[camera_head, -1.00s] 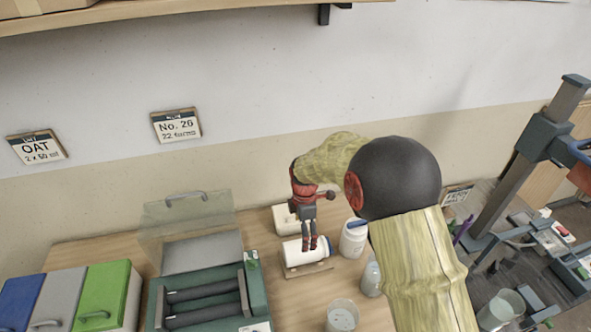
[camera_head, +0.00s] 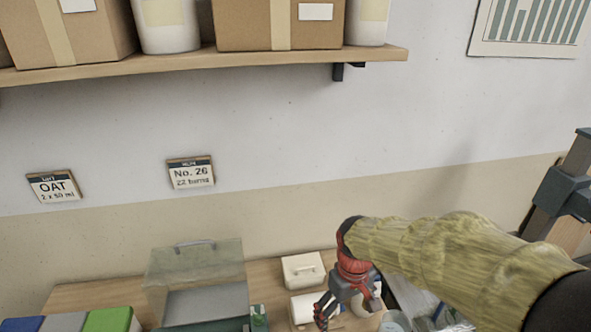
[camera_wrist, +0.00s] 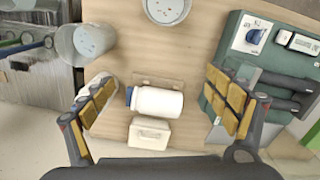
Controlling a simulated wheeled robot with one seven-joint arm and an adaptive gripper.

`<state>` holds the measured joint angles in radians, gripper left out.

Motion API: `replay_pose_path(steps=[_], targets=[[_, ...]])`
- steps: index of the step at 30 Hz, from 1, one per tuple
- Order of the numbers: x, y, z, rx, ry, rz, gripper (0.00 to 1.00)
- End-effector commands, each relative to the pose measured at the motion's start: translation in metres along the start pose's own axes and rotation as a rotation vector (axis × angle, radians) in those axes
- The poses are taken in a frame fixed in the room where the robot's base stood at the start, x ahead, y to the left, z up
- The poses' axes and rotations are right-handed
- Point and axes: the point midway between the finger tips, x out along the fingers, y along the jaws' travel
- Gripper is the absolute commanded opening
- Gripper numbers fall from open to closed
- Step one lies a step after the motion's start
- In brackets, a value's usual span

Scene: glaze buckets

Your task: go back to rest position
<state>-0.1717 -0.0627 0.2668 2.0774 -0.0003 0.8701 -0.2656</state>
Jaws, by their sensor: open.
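My gripper (camera_head: 346,303) hangs at the end of my arm over the right part of the bench, low in the head view. In the wrist view its two fingers with yellow pads (camera_wrist: 165,98) are spread wide, with nothing held between them. Below them a white bottle with a blue cap (camera_wrist: 160,103) lies on its side on a small wooden stand (camera_wrist: 150,82). It also shows partly in the head view (camera_head: 302,306), left of my gripper.
A white lidded box (camera_wrist: 149,134) sits beside the bottle. A green roller machine (camera_wrist: 262,62) is to the right and a clear bucket (camera_wrist: 90,40) to the left. A shelf (camera_head: 210,62) with boxes hangs above.

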Motion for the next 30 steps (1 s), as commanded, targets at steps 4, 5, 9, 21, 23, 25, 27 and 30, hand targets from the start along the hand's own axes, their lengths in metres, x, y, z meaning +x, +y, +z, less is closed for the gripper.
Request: replay_pose_path(steps=[4,5,9,21,23,25,27,30], targets=[[-0.035,0.0,0.044,0.174,0.077,0.016,0.88],[-0.041,0.0,0.052,0.205,0.094,0.019,0.88],[-0.065,-0.001,0.089,0.316,0.176,0.031,0.88],[-0.119,0.001,0.151,0.411,0.447,0.092,0.88],[-0.126,0.002,0.153,0.417,0.474,0.1,0.88],[-0.13,0.003,0.155,0.422,0.49,0.105,0.88],[-0.131,0.004,0.156,0.428,0.497,0.108,0.88],[-0.131,0.005,0.156,0.43,0.495,0.108,0.88]])
